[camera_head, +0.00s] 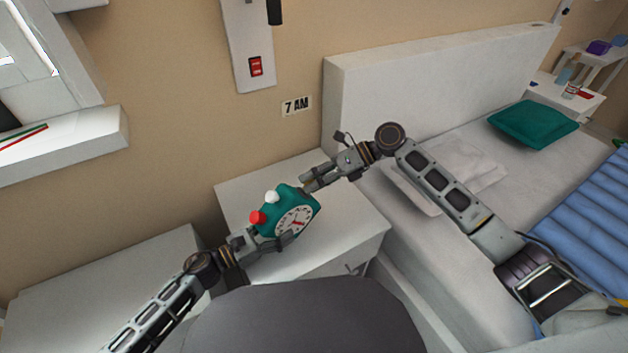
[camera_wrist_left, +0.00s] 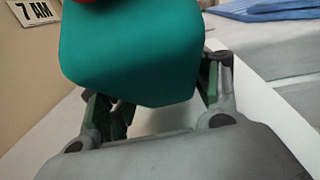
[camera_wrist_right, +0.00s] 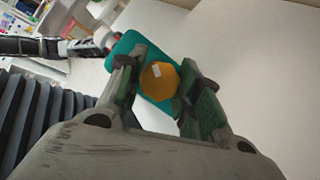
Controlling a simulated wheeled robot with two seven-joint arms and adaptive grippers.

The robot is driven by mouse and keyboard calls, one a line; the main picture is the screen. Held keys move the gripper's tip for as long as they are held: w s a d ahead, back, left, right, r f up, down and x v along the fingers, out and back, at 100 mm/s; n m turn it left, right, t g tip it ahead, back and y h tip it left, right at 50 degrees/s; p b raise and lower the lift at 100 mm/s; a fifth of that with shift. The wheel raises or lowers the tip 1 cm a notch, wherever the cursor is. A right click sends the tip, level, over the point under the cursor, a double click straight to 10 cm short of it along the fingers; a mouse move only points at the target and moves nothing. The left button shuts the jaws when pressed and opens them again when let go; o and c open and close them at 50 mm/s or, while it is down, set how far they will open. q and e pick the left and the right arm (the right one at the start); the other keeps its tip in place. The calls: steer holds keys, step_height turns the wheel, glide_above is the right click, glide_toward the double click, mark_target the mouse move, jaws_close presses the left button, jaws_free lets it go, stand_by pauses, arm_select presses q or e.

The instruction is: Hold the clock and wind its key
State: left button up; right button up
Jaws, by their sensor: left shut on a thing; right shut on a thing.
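The teal alarm clock (camera_head: 289,211) has a white dial facing the lower right, with a red knob and a white knob on top. It is held above the white nightstand. My left gripper (camera_head: 268,243) is shut on the clock's lower side; the clock's teal body (camera_wrist_left: 135,50) fills the upper part of the left wrist view. My right gripper (camera_head: 308,183) is at the clock's back. In the right wrist view, a yellow-orange key (camera_wrist_right: 160,82) sits between the fingers (camera_wrist_right: 160,90), against the teal clock back. The key is hidden in the head view.
The white nightstand (camera_head: 345,215) is under the clock. A bed with a white headboard (camera_head: 430,85), a pillow and a blue blanket (camera_head: 575,215) lies to the right. A "7 AM" sign (camera_head: 296,106) and a red switch (camera_head: 255,66) are on the wall behind.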

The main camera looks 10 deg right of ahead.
steer(key=shift+d+f+m, duration=0.1)
steer(key=shift+m, duration=0.2)
stand_by(0.4)
steer(key=o, duration=1)
steer(key=shift+o, duration=0.2)
steer(key=shift+d, duration=0.1)
steer(key=v, duration=1.1)
steer(key=shift+d+r, duration=0.3)
steer(key=shift+d, duration=0.05)
